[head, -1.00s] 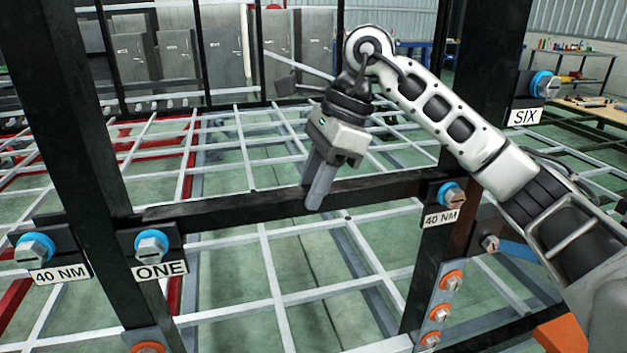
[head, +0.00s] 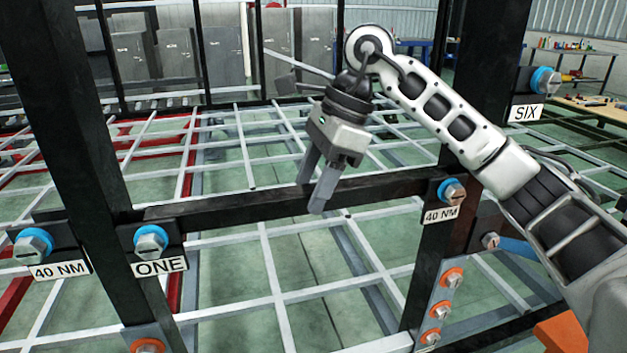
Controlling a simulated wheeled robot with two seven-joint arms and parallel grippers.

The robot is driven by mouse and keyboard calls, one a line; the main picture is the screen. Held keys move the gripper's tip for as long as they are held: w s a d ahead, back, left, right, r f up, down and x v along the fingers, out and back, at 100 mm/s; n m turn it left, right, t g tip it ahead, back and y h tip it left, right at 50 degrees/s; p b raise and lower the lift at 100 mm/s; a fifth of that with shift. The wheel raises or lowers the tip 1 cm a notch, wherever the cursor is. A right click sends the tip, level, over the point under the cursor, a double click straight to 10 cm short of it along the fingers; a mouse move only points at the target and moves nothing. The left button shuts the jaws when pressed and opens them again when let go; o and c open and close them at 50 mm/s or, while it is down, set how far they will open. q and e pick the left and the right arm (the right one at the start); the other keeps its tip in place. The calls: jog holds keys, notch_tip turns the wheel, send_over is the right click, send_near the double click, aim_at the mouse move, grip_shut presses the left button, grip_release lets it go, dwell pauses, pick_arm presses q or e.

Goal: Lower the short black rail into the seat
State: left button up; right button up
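The short black rail (head: 240,203) runs across between two black uprights, rising slightly to the right in the picture. Its left end meets the plate with the ONE label (head: 160,265), and its right end meets the plate with the 40 NM label (head: 440,214). My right gripper (head: 312,196) comes down onto the rail right of its middle. Its fingers are spread: one passes in front of the rail, the tip of the other is hidden at or behind the rail's top edge. Whether either finger touches the rail I cannot tell. My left gripper is out of view.
Blue-collared bolts stand at ONE (head: 151,241), at both 40 NM labels and at SIX (head: 545,81). The left black upright (head: 75,130) and right upright (head: 485,80) flank the space. A light grid of bars (head: 270,295) lies below and behind the rail.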

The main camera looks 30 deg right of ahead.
jog(key=shift+f, duration=0.15)
jog(key=v, duration=1.2)
jog(key=shift+p, duration=0.35)
